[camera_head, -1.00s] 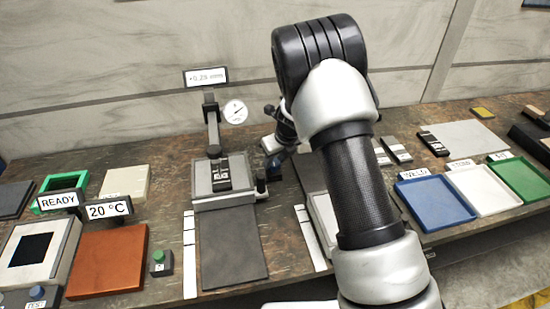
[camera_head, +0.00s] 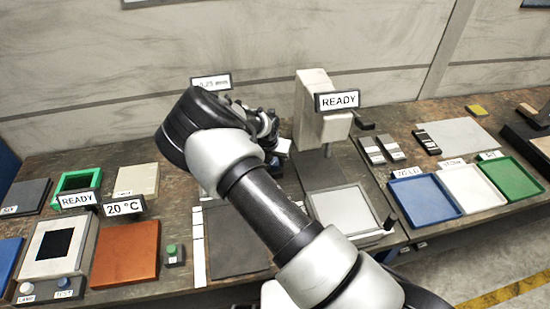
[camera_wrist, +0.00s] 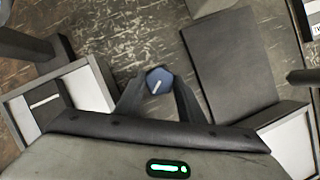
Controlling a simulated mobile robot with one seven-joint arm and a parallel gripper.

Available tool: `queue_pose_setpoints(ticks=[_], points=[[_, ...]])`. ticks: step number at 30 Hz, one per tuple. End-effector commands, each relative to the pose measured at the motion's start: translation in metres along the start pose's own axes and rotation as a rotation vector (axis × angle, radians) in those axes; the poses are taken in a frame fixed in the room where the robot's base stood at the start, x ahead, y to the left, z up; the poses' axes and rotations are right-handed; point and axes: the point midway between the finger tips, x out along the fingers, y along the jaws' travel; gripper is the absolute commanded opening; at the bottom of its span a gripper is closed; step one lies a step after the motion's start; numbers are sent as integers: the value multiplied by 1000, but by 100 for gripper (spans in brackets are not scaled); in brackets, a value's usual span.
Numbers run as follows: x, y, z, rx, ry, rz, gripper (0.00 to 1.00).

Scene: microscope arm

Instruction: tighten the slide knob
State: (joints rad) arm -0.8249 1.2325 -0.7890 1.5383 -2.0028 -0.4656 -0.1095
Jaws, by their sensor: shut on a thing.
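A blue hexagonal knob (camera_wrist: 159,79) with a white line on its face shows in the wrist view. My gripper (camera_wrist: 157,88) is shut on it, one dark finger at each side. The knob stands beside the framed stage (camera_wrist: 92,84), to that stage's right in the wrist view. The white line is tilted. The part of the knob below its face is hidden. In the head view my arm covers the knob and most of the gauge stage, and my fingertips cannot be made out.
In the head view, the gauge's readout sign (camera_head: 211,82) is partly covered. A pale microscope (camera_head: 312,108) with a READY sign stands behind a white-topped stage (camera_head: 345,210). Blue (camera_head: 425,195), white and green trays lie at the right. A dark mat (camera_wrist: 228,62) lies right of the knob.

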Motion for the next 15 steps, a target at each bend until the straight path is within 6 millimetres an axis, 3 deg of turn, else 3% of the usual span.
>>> queue_pose_setpoints(ticks=[15], points=[[1,4,1,448,-3,-189,13]])
